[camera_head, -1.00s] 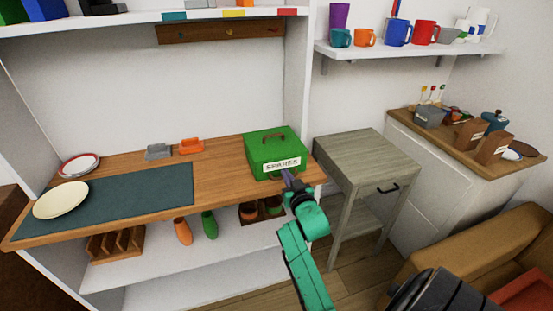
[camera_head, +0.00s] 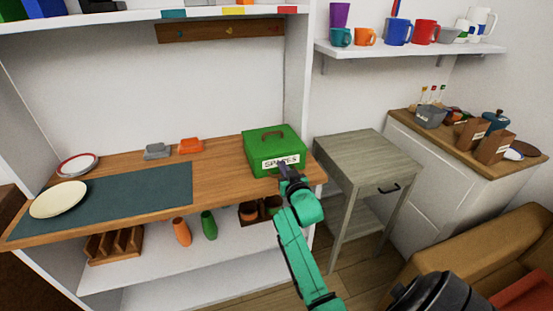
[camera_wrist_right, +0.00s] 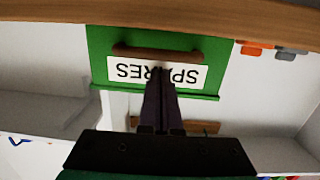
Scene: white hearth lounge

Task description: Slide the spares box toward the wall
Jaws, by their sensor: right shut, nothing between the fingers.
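The green spares box (camera_head: 262,145), with a brown handle on its lid and a white SPARES label on its front, stands on the right part of the wooden counter (camera_head: 215,180). My right gripper (camera_head: 285,167) is shut and empty, with its fingertips at the box's front face by the label. In the right wrist view the box (camera_wrist_right: 105,45) appears upside down. The shut fingers (camera_wrist_right: 160,75) there cover the middle of the label and seem to touch the front. The box's back side is hidden. My left gripper is not in view.
A grey block (camera_head: 157,151) and an orange block (camera_head: 190,146) lie left of the box. A dark mat (camera_head: 125,200) and a cream plate (camera_head: 58,199) are farther left. A grey side table (camera_head: 368,155) stands right of the counter. Some bare counter shows behind the box's left side.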

